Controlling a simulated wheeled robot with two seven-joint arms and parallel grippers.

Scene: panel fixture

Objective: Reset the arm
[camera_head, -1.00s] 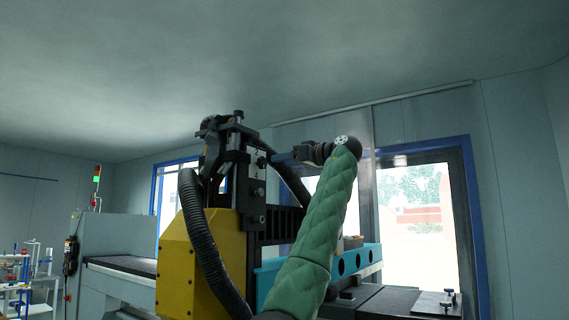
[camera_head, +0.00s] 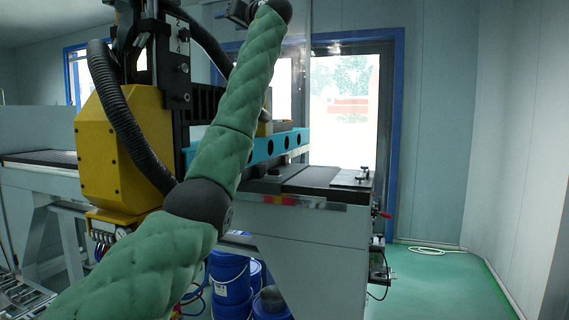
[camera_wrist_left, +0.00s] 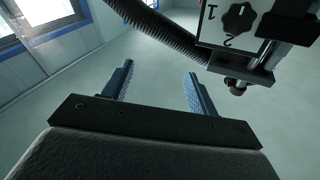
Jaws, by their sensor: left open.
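My left arm, in a green quilted sleeve, rises from the bottom left to the top of the head view. My left gripper (camera_head: 232,12) is at the top edge there, small and partly cut off, in front of the machine. In the left wrist view the left gripper (camera_wrist_left: 158,88) shows two blue-grey fingers spread apart, with nothing between them. My right arm and gripper are not in view.
A machine with a yellow housing (camera_head: 120,150) and a black hose (camera_head: 118,120) stands close behind my left arm. Blue buckets (camera_head: 230,280) stand below.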

